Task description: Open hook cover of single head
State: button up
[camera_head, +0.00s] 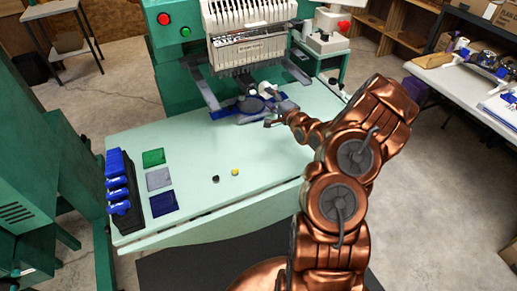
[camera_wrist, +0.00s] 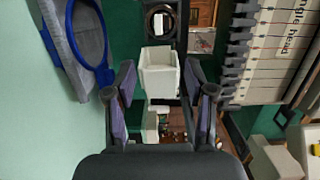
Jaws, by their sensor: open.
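The single head (camera_head: 248,45) is a white, multi-needle embroidery head on a green body at the back of the table in the head view. Part of it, with lettering, shows at the right of the wrist view (camera_wrist: 285,50). A small white box-like part (camera_wrist: 160,72), which looks like the hook cover, is ahead between my fingers in the wrist view. It looks shut, though its hinge is not visible. My gripper (camera_head: 272,115) is under the head, at the hoop area. In the wrist view my gripper (camera_wrist: 163,95) is open, fingers spread either side, with nothing held.
A blue hoop with grey cloth (camera_wrist: 90,40) lies left of my fingers. A dark ring-shaped part (camera_wrist: 160,22) is beyond the white part. Blue spools (camera_head: 118,180), coloured cloth squares (camera_head: 158,179) and two small bobbins (camera_head: 225,176) lie on the green table (camera_head: 260,160).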

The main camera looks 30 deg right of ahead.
jog(key=s+b, duration=0.2)
jog(key=s, duration=0.4)
jog(key=s+a+n+g+h, duration=0.1)
jog(key=s+a+n+g, duration=0.2)
jog(key=a+n+g, duration=0.6)
jog(key=s+a+r+n+g, duration=0.1)
jog(key=s+a+g, duration=0.1)
jog(key=s, duration=0.4)
jog(key=s+a+r+n+g+h+b, duration=0.1)
jog(key=s+a+n+g, duration=0.1)
jog(key=s+a, duration=0.3)
jog(key=shift+s+g, duration=0.3)
jog(key=shift+s, duration=0.1)
dwell(0.5)
jog(key=shift+f, duration=0.1)
dwell(0.3)
